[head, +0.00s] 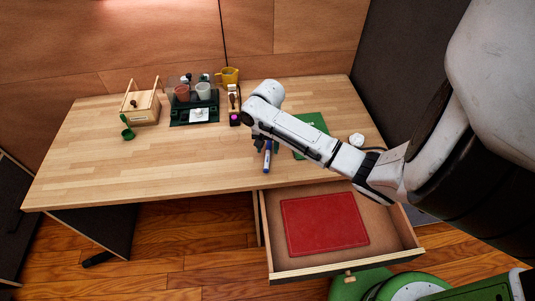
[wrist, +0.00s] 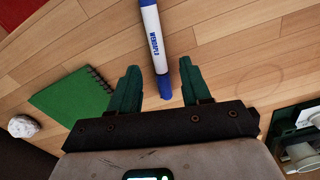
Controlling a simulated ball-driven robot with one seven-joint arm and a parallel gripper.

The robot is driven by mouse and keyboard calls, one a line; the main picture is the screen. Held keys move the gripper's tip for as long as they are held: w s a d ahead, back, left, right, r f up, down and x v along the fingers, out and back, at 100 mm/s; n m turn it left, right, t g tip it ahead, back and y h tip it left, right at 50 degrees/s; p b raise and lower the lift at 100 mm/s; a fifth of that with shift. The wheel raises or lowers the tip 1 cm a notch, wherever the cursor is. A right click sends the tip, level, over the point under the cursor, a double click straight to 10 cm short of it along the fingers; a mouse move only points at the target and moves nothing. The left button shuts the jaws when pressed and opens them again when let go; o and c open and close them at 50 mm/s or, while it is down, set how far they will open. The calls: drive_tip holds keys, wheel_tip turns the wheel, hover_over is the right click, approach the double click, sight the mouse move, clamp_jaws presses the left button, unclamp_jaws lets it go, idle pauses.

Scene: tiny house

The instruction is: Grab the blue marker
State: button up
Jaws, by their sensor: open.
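The blue marker (wrist: 153,35) is white with a blue cap and blue tip, and lies on the wooden table. In the wrist view it runs from the top edge down to a blue end between my fingertips. In the head view the marker (head: 267,160) lies near the table's front edge, just below my gripper (head: 266,147). My gripper (wrist: 160,78) is open, with its two green fingers on either side of the marker's lower end and no visible contact. The arm hides part of the gripper in the head view.
A green notebook (wrist: 75,98) lies beside the gripper, with a white crumpled object (wrist: 23,126) past it. An open drawer (head: 270,218) holding a red mat (head: 325,224) juts out below the table. A black tray (head: 195,119) with cups and a wooden box (head: 141,106) stand farther back.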

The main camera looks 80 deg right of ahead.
sight(268, 155)
drive_tip(key=shift+f, duration=1.2)
clamp_jaws()
